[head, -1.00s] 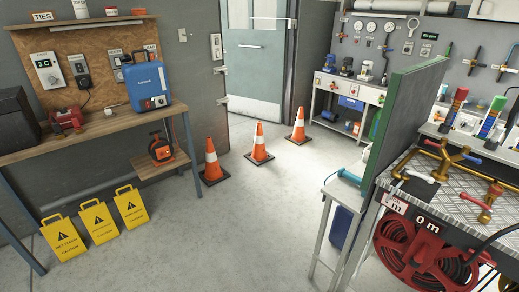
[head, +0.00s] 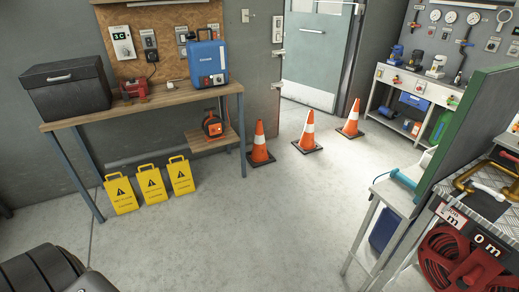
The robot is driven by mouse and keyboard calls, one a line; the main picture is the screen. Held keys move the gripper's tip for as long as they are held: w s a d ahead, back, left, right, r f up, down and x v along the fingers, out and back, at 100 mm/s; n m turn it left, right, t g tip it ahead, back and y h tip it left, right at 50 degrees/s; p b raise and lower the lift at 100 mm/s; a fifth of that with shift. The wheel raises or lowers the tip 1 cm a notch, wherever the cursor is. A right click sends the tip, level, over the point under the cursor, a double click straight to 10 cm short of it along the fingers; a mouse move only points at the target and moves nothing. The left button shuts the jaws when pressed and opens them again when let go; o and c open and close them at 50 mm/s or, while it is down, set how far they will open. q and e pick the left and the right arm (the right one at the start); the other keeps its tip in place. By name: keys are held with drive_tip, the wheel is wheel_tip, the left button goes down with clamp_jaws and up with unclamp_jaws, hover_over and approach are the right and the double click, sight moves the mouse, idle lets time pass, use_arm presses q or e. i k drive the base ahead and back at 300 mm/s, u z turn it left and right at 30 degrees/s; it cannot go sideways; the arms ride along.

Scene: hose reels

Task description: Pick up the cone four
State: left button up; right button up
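Three orange cones with white bands and dark square bases stand upright in a row on the floor. The left cone (head: 260,146) is beside the wooden bench, the middle cone (head: 307,135) is in front of the door, and the right cone (head: 351,121) is farthest back. I see no numbers on them, so I cannot tell which is cone four. Dark rounded parts at the bottom left look like my own arm. No gripper fingers show, and nothing of mine is near the cones.
The wooden bench (head: 150,103) holds a black box (head: 70,88) and a blue machine (head: 207,64). Yellow caution signs (head: 151,184) stand below it. A green panel (head: 470,125) and a red hose reel (head: 470,262) stand at right. The middle floor is clear.

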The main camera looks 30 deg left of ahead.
sight(307, 145)
drive_tip(key=u, duration=0.75)
drive_tip(key=i, duration=4.1)
drive_tip(key=z, duration=2)
drive_tip(key=i, duration=2.6)
